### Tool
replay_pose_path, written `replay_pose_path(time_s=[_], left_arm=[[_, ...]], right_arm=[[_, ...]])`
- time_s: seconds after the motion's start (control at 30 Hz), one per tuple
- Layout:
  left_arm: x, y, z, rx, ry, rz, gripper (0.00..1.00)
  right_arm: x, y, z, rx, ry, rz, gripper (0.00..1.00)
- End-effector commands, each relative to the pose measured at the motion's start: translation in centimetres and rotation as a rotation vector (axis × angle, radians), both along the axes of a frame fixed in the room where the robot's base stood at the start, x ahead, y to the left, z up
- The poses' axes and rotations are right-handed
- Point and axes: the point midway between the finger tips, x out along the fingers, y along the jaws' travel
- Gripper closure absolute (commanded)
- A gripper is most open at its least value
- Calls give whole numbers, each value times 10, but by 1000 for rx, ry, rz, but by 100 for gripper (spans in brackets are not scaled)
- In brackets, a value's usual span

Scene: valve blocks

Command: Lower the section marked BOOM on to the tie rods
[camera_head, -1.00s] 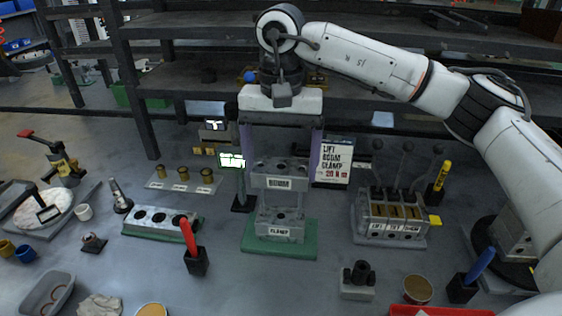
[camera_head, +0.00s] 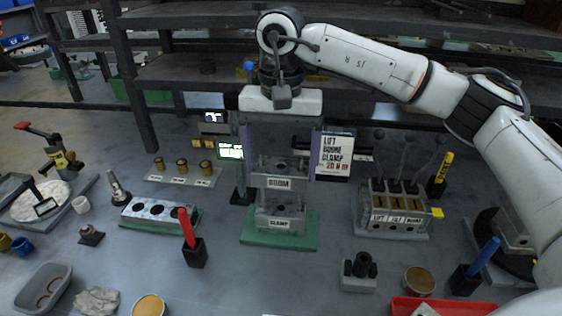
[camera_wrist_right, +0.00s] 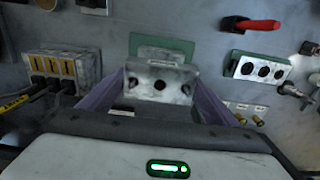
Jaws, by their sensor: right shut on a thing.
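The grey section marked BOOM (camera_head: 278,183) is upright and level, between the purple fingers of my right gripper (camera_head: 281,172), which is shut on its two sides. It hangs just above the section marked CLAMP (camera_head: 279,223), roughly in line with it. CLAMP sits on a green base (camera_head: 249,240). In the right wrist view the BOOM section (camera_wrist_right: 160,83) shows its holed top between the fingers, with the green base (camera_wrist_right: 165,45) beyond. The tie rods are hard to make out; I cannot tell whether they have entered BOOM's holes. My left gripper is not in view.
A lever bank (camera_head: 394,212) stands to the right and a holed block (camera_head: 160,214) to the left. A red-handled tool (camera_head: 190,240) stands front left of the base. A lit green screen (camera_head: 230,151) and a sign reading LIFT BOOM CLAMP (camera_head: 335,155) stand behind.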

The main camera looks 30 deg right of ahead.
Motion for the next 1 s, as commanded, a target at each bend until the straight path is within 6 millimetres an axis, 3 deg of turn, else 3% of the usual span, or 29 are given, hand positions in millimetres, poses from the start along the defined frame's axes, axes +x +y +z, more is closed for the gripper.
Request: replay_pose_path(time_s=[1.0], left_arm=[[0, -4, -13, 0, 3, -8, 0]], right_arm=[[0, 0, -25, 1, -2, 0, 54]])
